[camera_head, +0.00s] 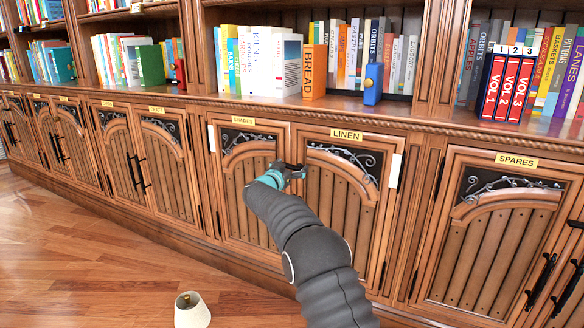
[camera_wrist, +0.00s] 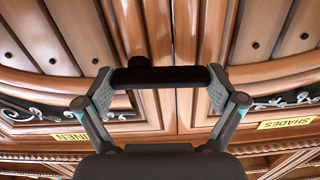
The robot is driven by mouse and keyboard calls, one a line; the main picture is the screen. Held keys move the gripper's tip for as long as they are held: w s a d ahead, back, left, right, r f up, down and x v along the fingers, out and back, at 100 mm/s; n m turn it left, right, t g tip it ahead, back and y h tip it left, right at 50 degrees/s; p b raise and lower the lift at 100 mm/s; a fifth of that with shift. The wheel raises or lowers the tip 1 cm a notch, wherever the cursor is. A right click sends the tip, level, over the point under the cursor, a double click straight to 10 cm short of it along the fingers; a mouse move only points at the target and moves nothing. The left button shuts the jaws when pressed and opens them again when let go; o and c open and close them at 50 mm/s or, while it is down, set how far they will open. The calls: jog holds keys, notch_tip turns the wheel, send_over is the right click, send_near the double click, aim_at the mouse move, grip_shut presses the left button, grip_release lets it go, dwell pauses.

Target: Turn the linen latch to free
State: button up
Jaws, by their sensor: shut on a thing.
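The linen latch (camera_wrist: 165,76) is a dark bar with a small round knob near one end. In the wrist view it lies level across the seam between the LINEN and SHADES doors. My gripper (camera_wrist: 162,88) is shut on it, one finger at each end of the bar. In the head view my gripper (camera_head: 289,173) is at the seam beside the LINEN door (camera_head: 345,195) and hides most of the latch. The yellow LINEN label (camera_head: 346,134) is above that door. Both doors look shut.
The SHADES door (camera_head: 248,175) is to the left and the SPARES door (camera_head: 495,235) to the right. Above is a shelf with books and a blue object (camera_head: 373,84). A white, cone-shaped thing (camera_head: 192,311) stands on the otherwise clear wooden floor.

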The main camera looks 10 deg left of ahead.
aim_at(302, 162)
jog(key=m, duration=0.4)
jog(key=shift+d+r+p, duration=0.15)
jog(key=shift+r+p, duration=0.25)
jog(key=m, duration=0.3)
jog(key=shift+s+d+r+m+b, duration=0.15)
jog(key=shift+d+m+b, duration=0.1)
jog(key=shift+m+b, duration=0.15)
jog(key=m+b, duration=0.1)
jog(key=m, duration=0.1)
jog(key=m+b, duration=0.1)
jog(key=m, duration=0.1)
jog(key=shift+s+d+r, duration=0.1)
jog(key=shift+d, duration=0.3)
jog(key=shift+s+d+m+b, duration=0.1)
jog(key=shift+d+m+b, duration=0.15)
jog(key=shift+m+b, duration=0.8)
jog(key=shift+s+d+m+b, duration=0.1)
jog(key=shift+d+m+b, duration=0.2)
jog(key=shift+m, duration=1.35)
jog(key=shift+a, duration=0.1)
jog(key=o, duration=0.8)
jog(key=shift+a+r, duration=0.1)
